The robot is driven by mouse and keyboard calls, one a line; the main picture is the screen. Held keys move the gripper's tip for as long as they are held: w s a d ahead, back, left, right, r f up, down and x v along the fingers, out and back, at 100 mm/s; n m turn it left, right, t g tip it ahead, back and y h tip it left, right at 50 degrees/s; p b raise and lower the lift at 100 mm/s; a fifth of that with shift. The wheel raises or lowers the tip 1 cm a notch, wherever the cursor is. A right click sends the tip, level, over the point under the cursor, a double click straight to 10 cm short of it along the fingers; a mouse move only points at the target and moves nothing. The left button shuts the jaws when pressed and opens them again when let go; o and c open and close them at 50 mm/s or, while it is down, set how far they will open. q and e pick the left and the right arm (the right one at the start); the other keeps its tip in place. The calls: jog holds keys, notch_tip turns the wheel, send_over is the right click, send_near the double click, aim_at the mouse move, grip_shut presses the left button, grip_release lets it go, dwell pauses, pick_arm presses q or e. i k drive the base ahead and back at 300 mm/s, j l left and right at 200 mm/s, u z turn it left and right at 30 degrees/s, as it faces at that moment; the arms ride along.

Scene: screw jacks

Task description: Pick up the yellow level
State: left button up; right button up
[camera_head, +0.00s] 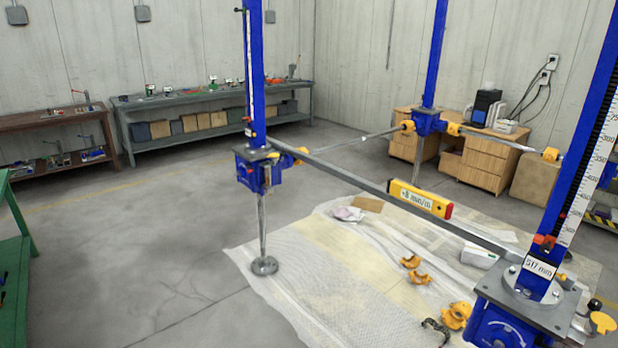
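The yellow level (420,199) has red ends and a white label reading about "+8 mm/m". It rests on the grey bar (345,178) that runs between two blue screw jacks, nearer the right end of the bar. The bar slopes down to the right in the picture. The near right jack (525,290) carries a label "517 mm", and the left jack (258,170) stands on a round foot. Neither of my grippers shows in the head view.
A third blue jack (428,122) stands behind, linked by thin rods. Orange clamps (418,277) and a white box (479,255) lie on the plastic sheet (330,265). Benches (190,142) line the back wall, and a green table (12,262) is at left. The left floor is clear.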

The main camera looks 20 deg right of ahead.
aim_at(442, 207)
jog(key=i+z, duration=0.2)
jog(key=i, duration=0.25)
jog(key=i+j+z, duration=0.2)
jog(key=i, duration=0.3)
jog(key=i+j+z, duration=0.2)
jog(key=i, duration=0.25)
